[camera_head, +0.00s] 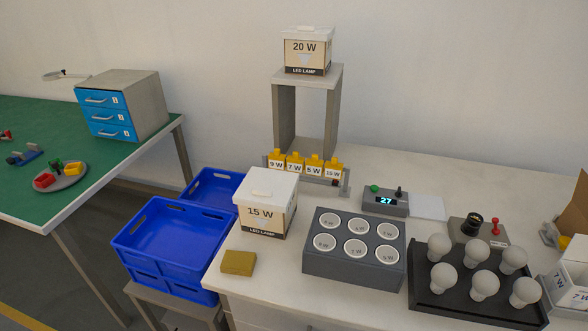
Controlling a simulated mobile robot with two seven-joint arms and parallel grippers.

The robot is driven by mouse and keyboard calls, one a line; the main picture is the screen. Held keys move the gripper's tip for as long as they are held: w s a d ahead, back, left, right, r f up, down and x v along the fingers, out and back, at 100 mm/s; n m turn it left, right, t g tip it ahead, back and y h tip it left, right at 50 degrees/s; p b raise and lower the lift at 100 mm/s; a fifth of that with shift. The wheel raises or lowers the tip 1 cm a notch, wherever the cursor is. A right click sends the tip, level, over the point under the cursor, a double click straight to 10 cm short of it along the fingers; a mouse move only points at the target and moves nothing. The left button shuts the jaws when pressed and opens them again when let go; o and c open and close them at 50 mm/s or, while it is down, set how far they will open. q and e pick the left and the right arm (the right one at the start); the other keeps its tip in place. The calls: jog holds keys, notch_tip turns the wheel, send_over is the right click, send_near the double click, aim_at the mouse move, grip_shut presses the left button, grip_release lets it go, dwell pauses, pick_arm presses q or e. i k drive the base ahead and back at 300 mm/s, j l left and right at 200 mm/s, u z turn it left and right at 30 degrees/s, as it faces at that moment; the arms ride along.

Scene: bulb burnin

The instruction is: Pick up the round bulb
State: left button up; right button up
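Several white round bulbs stand in a black tray (420,296) at the right front of the white table. One bulb (443,278) is at the front left of the tray, and another bulb (525,291) is at the front right. The bulbs look alike in shape from here. Their bases are hidden in the tray. Neither of my grippers is in view.
A grey block (350,267) with several labelled sockets stands left of the tray. A 15 W box (267,202), a yellow sponge (238,262), a display unit showing 27 (385,201) and a dark tester with a red lever (478,234) surround it. Blue crates (170,240) stand left.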

aim_at(443, 276)
jog(key=z, duration=1.1)
